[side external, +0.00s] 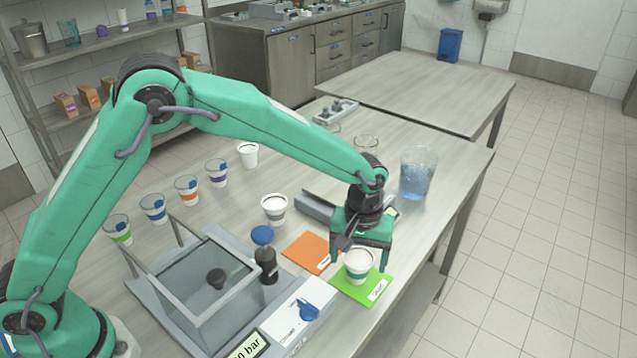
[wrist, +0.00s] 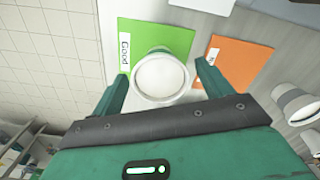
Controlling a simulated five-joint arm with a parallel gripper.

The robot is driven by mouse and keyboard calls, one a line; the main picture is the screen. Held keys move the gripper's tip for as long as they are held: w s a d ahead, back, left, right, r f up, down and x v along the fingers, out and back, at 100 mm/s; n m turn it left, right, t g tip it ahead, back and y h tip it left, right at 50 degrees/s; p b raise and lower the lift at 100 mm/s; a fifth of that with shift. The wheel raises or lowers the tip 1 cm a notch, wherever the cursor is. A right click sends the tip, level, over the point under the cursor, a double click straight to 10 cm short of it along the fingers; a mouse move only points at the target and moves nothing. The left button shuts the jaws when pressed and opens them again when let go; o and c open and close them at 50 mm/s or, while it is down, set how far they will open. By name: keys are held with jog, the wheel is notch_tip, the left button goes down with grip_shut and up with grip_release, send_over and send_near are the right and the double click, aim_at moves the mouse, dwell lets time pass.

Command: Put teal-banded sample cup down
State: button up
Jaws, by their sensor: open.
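The teal-banded sample cup (side external: 358,266) stands upright on the green card (side external: 374,291). It is white with a teal band and looks filled with something white. In the wrist view the cup (wrist: 160,77) sits between my fingers on the green card (wrist: 178,35), whose label reads "Good". My gripper (side external: 361,259) is open around the cup, with one finger on each side. In the wrist view my gripper (wrist: 162,80) shows gaps between its fingers and the cup.
An orange card (side external: 312,252) lies beside the green one. A white cup (side external: 274,209), a glass-walled balance (side external: 205,290), a dark bottle (side external: 266,265) and a jug of blue liquid (side external: 417,173) stand nearby. Several banded cups (side external: 187,189) line the left. The table's right edge is close.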

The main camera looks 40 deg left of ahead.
aim_at(355, 256)
notch_tip(355, 256, up, 10)
jog(key=shift+f, duration=0.25)
dwell(0.3)
dwell(0.3)
jog(key=s+a+r+m+t, duration=0.1)
jog(key=s+a+r, duration=0.4)
jog(key=a+r, duration=0.15)
jog(key=s+a+r+m+t, duration=0.1)
jog(key=s+a+r+t, duration=0.1)
jog(key=s+a+r, duration=0.5)
jog(key=s+a+f+m+t, duration=0.2)
jog(key=s+a, duration=0.8)
jog(key=s, duration=0.2)
jog(key=shift+a+f+m+t, duration=0.15)
jog(key=shift+a+m+t, duration=0.05)
jog(key=shift+m+t, duration=0.1)
